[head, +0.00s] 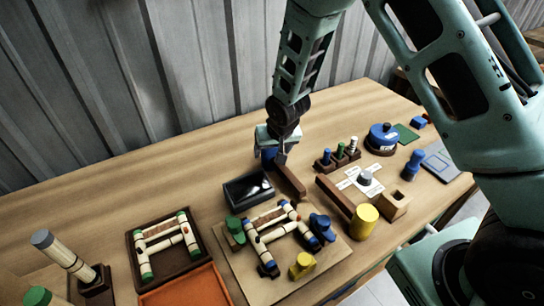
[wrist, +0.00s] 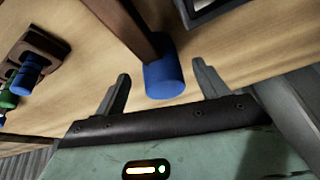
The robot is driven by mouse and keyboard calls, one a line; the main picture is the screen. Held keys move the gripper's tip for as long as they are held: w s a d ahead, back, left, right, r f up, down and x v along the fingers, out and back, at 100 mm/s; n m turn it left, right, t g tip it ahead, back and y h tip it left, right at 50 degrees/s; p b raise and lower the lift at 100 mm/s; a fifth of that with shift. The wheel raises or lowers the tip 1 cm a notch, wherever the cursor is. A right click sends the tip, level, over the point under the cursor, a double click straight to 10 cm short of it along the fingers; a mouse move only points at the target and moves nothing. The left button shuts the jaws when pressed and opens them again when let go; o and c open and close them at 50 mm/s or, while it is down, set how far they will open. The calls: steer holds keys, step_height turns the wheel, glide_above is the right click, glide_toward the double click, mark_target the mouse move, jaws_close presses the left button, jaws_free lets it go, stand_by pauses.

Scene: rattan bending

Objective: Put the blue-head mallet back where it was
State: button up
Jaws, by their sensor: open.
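The blue-head mallet shows in the wrist view, with its blue head (wrist: 164,80) between the fingers of my gripper (wrist: 160,71) and its brown handle (wrist: 138,25) running up and away. The fingers are open, with a gap on both sides of the head. In the head view my gripper (head: 273,155) is low over the back middle of the table, around the blue head (head: 267,154), which it partly hides. The handle (head: 290,182) points toward the front right and appears to lie on the table. I cannot tell whether a finger touches the head.
A black tray (head: 230,191) stands just in front of the mallet head. A peg rack (head: 326,167) and a yellow-head mallet (head: 363,222) are to the right. A board (head: 300,286) with a bamboo frame and clamps is in front. The back left table is clear.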

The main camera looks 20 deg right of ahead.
steer(key=shift+p+x, duration=1.15)
steer(key=shift+x, duration=1.45)
steer(key=c, duration=1.3)
steer(key=shift+w, duration=0.1)
steer(key=shift+c, duration=0.8)
steer(key=shift+r, duration=0.15)
